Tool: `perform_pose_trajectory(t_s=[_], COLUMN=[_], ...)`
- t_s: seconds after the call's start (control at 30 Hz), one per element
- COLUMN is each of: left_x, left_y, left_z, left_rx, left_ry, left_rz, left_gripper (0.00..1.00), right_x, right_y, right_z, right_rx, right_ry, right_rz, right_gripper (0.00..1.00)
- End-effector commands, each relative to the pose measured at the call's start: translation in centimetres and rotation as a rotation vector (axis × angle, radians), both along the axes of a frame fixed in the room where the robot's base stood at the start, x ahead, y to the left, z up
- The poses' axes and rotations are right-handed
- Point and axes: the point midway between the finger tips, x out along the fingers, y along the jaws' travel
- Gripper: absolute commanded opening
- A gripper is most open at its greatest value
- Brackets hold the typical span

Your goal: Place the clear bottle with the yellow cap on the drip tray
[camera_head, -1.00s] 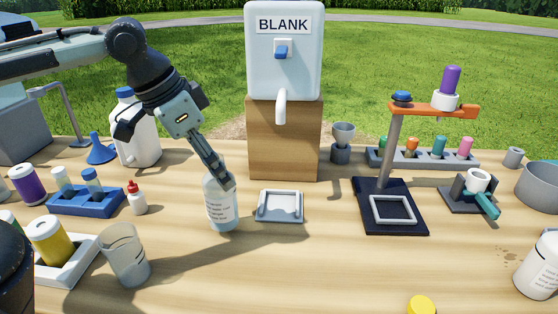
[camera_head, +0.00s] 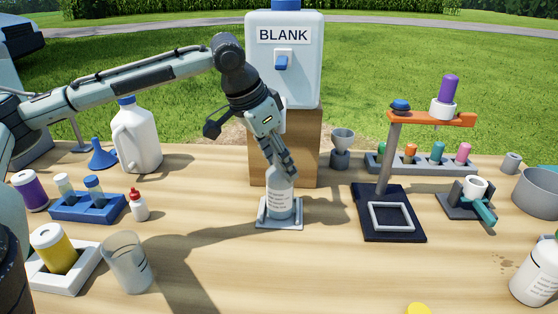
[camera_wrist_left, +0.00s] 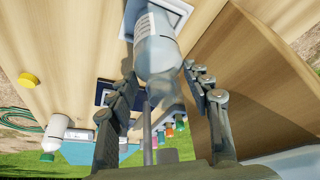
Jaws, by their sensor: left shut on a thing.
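The clear bottle (camera_head: 279,202) has a white printed label and is upright at the drip tray (camera_head: 262,226), in front of the BLANK dispenser. Its base is within the tray's outline; whether it touches the tray I cannot tell. My left gripper (camera_head: 281,172) comes down from above and is shut on the bottle's upper part. In the left wrist view the bottle (camera_wrist_left: 157,55) lies between the fingers. I see no cap on it; a yellow cap (camera_head: 419,309) lies on the table at the front edge of the view, also in the wrist view (camera_wrist_left: 28,80). My right gripper is not in view.
The BLANK dispenser (camera_head: 284,60) stands on a wooden block (camera_head: 300,140) right behind the tray. A black stand (camera_head: 365,220) with an orange arm is to the right. A beaker (camera_head: 127,262) stands at front left.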

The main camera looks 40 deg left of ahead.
Motion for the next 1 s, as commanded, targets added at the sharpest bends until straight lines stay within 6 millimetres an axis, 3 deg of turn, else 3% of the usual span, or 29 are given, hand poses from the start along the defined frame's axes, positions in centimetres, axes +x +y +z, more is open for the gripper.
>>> perform_pose_trajectory(t_s=[0.23, 0.27, 0.43, 0.77, 1.0], left_x=[0.0, 0.0, 0.0, 0.0, -1.2], left_y=[0.0, 0.0, 0.0, 0.0, 0.6], left_z=[0.0, -0.1, -0.1, 0.1, 3.6], left_rx=[0.0, 0.0, 0.0, 0.0, 0.001], left_ry=[-0.001, 0.0, -0.001, -0.002, -0.006], left_rz=[-0.001, -0.001, -0.001, -0.001, 0.001], left_gripper=[0.02, 0.51, 0.71, 0.71, 0.71], right_x=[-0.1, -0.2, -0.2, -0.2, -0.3], right_y=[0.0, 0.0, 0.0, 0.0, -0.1], right_z=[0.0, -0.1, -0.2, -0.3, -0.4], right_rx=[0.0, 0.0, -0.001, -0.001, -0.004], right_ry=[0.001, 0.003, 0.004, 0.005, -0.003], right_rz=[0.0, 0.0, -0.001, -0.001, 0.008], right_gripper=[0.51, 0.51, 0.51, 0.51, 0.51])
